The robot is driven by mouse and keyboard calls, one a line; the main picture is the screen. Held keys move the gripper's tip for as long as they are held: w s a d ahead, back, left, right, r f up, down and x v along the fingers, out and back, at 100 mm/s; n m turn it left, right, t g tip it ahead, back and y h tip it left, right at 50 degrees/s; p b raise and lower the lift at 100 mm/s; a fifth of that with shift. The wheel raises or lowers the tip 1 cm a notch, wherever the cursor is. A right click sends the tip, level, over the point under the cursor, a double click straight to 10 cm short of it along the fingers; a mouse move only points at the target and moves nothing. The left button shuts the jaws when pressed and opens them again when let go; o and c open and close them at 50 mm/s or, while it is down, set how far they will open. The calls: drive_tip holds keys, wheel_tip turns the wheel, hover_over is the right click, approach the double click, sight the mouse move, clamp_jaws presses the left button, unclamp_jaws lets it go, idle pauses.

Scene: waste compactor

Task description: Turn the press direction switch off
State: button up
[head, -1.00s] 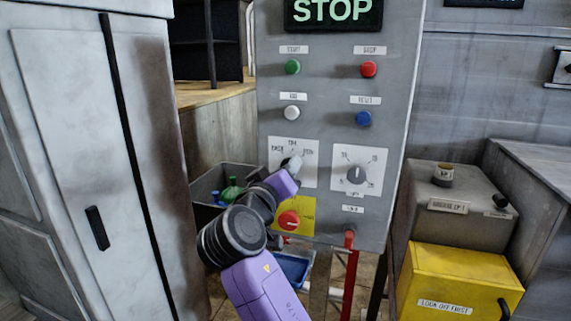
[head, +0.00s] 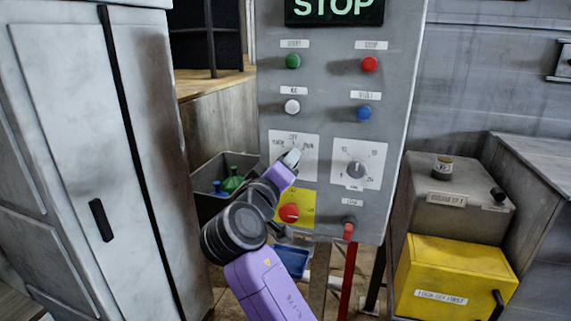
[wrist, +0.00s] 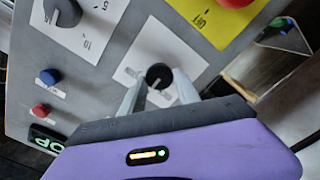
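The press direction switch appears to be the dark round knob (wrist: 158,75) on a white labelled plate (wrist: 190,62) in the wrist view. In the head view the same plate (head: 307,170) is on the left of the grey panel, and my gripper hides the knob. My gripper (wrist: 158,84) has its two pale fingers apart, one on each side of the knob. I cannot tell whether they touch it. In the head view my gripper (head: 291,158) is in front of the plate, coming from below. The knob's setting is unclear.
A second dial (head: 356,172) is to the right on the panel. A red knob (head: 289,212) on a yellow plate is just below my gripper. Round buttons sit above. A red lever (head: 348,232) is lower right, and a grey cabinet (head: 90,160) stands left.

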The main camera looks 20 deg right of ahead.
drive_tip(key=o, duration=0.4)
drive_tip(key=b+v, duration=0.2)
drive_tip(key=v, duration=0.6)
drive_tip(key=shift+w+r, duration=0.1)
drive_tip(key=shift+w, duration=0.05)
